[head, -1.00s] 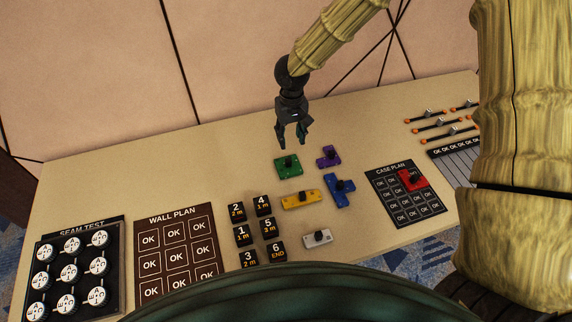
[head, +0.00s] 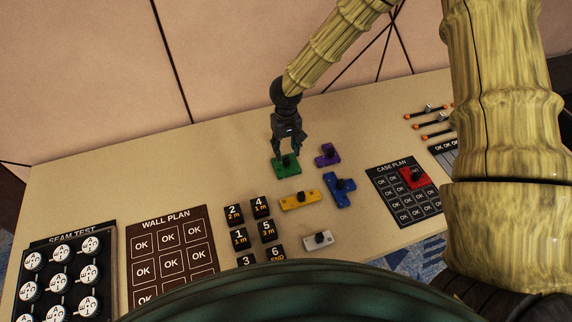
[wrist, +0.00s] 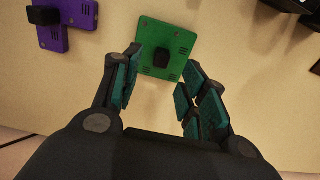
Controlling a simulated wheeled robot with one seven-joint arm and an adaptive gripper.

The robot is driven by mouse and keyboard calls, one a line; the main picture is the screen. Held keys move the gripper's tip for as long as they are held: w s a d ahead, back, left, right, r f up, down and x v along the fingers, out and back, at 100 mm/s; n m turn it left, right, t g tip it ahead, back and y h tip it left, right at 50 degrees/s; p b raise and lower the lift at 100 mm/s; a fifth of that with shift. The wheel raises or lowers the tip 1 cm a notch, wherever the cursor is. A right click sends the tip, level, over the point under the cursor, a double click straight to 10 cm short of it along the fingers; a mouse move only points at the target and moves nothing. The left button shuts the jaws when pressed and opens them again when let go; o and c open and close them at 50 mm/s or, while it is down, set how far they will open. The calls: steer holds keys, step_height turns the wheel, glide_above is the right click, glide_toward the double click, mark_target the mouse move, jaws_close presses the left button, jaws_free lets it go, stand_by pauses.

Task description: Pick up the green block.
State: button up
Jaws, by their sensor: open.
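The green block (head: 280,168) lies flat on the table, with a dark knob on its top. My gripper (head: 288,150) is right above it at the back middle of the table, pointing down. In the wrist view the green block (wrist: 171,32) is at the top middle, its knob between and slightly beyond the fingertips of my open gripper (wrist: 158,78). The fingers stand apart on either side of the knob. I cannot tell whether they touch the block.
A purple block (head: 327,155) lies close to the right. Blue (head: 338,189), yellow (head: 299,199) and white (head: 317,240) blocks lie nearer. A red block (head: 413,177) sits on the CASE PLAN board (head: 398,209). Black numbered tiles (head: 239,237) stand front left, beside the WALL PLAN board (head: 171,255).

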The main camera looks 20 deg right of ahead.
mark_target(286, 158)
steer(key=shift+s+f+p, duration=0.15)
steer(key=shift+f+p, duration=0.3)
steer(key=shift+f, duration=0.3)
steer(key=shift+s+f+p, duration=0.1)
steer(key=shift+f+p, duration=0.3)
steer(key=shift+f, duration=0.35)
steer(key=shift+f+p, duration=0.3)
steer(key=shift+f, duration=0.9)
jaws_close()
